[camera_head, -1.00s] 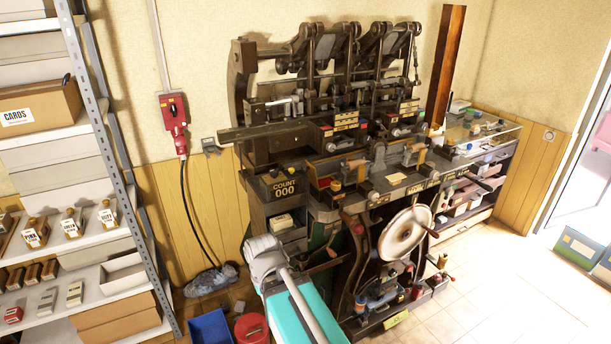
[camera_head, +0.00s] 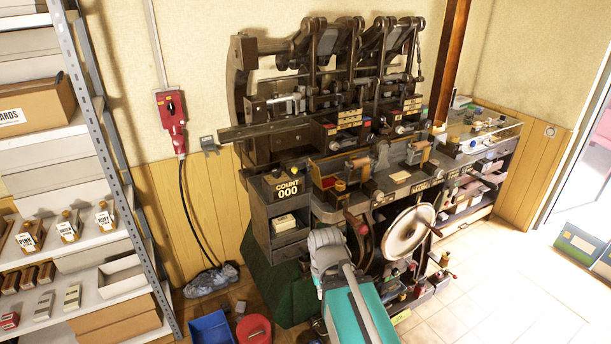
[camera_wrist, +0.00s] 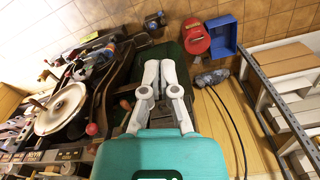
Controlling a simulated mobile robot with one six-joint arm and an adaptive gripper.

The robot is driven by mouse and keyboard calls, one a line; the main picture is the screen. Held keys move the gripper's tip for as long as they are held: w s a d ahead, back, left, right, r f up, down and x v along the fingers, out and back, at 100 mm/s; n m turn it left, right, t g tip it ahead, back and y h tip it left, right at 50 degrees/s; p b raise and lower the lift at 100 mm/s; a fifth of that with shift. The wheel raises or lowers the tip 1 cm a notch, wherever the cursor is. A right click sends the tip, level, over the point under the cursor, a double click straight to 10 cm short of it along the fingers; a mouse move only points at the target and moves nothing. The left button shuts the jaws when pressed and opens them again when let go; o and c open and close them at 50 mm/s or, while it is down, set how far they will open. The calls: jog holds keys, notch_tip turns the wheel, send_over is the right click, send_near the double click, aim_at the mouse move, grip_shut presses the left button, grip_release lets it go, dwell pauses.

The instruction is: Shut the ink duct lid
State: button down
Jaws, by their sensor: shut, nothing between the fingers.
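The press (camera_head: 330,130) stands against the back wall. An open trough with red inside (camera_head: 324,182), seemingly the ink duct, sits on its near front left; its lid cannot be made out surely. My arm rises in front of the press, below and right of the count box. In the wrist view, my gripper (camera_wrist: 163,64) is shut and empty, its pale fingers close together over the dark green side of the press base. The gripper touches no lid, and the duct is not clearly seen there.
The count box (camera_head: 283,188) stands left of the trough. A shelf rack (camera_head: 130,200) stands left. A blue bin (camera_head: 212,328) and red tub (camera_head: 253,329) are on the floor.

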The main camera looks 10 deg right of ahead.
jog(key=shift+d, duration=0.45)
jog(key=w+d+r+n+t+h+b, duration=0.1)
jog(key=w+d+t+h+b, duration=0.25)
jog(key=w, duration=0.55)
jog(key=w+d+n+t+h+b, duration=0.1)
jog(key=w+d+t+h+b, duration=0.1)
jog(key=w+d+h, duration=0.45)
jog(key=w+a+r+n+t+y+b, duration=0.1)
jog(key=w+a+r+n+t+b, duration=0.2)
jog(key=w+a+n+t, duration=0.3)
jog(key=w+a+r+n+t+y+b, duration=0.1)
jog(key=w+a+r+n+t+b, duration=0.2)
jog(key=w, duration=1)
notch_tip(320, 180, up, 2)
jog(key=a+n+t, duration=0.2)
jog(key=n+t, duration=0.1)
jog(key=shift+w+a+n, duration=0.25)
jog(key=shift+a+n, duration=0.05)
jog(key=shift+a, duration=0.05)
jog(key=shift+w+d+r, duration=0.1)
jog(key=shift+r, duration=0.05)
